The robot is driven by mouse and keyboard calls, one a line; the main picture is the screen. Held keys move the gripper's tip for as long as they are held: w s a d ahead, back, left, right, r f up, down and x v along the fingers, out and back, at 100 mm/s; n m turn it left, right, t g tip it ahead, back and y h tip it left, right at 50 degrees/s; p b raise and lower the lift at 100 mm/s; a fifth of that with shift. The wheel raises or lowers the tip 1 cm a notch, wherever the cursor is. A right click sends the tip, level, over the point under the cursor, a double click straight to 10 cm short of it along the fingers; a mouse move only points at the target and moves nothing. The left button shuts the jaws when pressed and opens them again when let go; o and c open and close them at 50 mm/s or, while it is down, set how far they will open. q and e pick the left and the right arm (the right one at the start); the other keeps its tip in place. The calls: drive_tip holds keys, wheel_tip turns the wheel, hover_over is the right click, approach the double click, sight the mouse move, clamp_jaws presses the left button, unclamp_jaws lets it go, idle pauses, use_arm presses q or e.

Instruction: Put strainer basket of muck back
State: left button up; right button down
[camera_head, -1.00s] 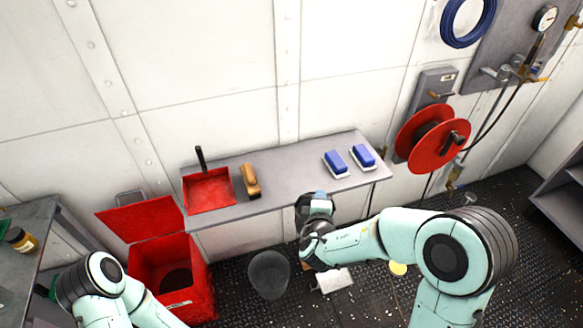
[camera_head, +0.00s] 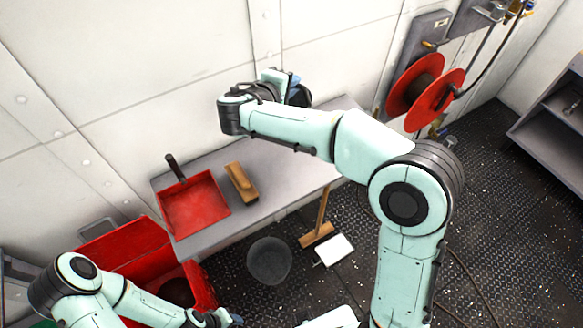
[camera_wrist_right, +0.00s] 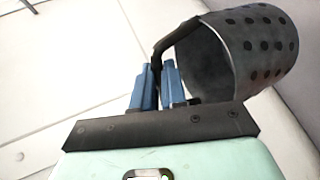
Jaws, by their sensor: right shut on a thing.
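The strainer basket (camera_wrist_right: 248,52) is a grey metal cup with round dark holes, tilted at the upper right of the right wrist view. My right gripper (camera_wrist_right: 157,85) has its blue fingers shut on the basket's dark bent handle. Whatever is in the basket is not visible. In the head view my right gripper (camera_head: 293,82) is raised in front of the wall, over the back of the grey shelf; the basket is mostly hidden there. My left gripper (camera_head: 228,318) is low at the bottom edge, and its fingers are too unclear to read.
The shelf (camera_head: 285,185) carries a red dustpan (camera_head: 195,205) and a wooden brush (camera_head: 241,184). Below are an open red bin (camera_head: 205,285), a dark bucket (camera_head: 269,262), a broom (camera_head: 318,236) and a white pan (camera_head: 335,250). A red hose reel (camera_head: 412,85) is on the wall.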

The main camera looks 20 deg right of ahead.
drive_tip(key=shift+m+g+h, duration=0.7)
drive_tip(key=shift+m+g, duration=0.1)
drive_tip(key=shift+m, duration=0.1)
drive_tip(key=f, duration=0.4)
drive_tip(key=s+f+b, duration=0.1)
drive_tip(key=f, duration=0.3)
drive_tip(key=s+f+b, duration=0.1)
drive_tip(key=f, duration=0.3)
drive_tip(key=shift+s+f, duration=0.1)
drive_tip(key=shift+s, duration=0.1)
use_arm(q)
drive_tip(key=s+f, duration=0.2)
drive_tip(key=f, duration=0.1)
drive_tip(key=shift+s+f, duration=0.15)
drive_tip(key=shift+f, duration=0.1)
use_arm(e)
wheel_tip(320, 180, down, 5)
drive_tip(key=shift+r, duration=0.15)
drive_tip(key=c, duration=1.6)
unclamp_jaws()
drive_tip(key=shift+f+b, duration=0.2)
drive_tip(key=shift+b, duration=0.15)
drive_tip(key=o, duration=0.4)
use_arm(q)
drive_tip(key=shift+s+f, duration=0.1)
drive_tip(key=shift+f, duration=0.05)
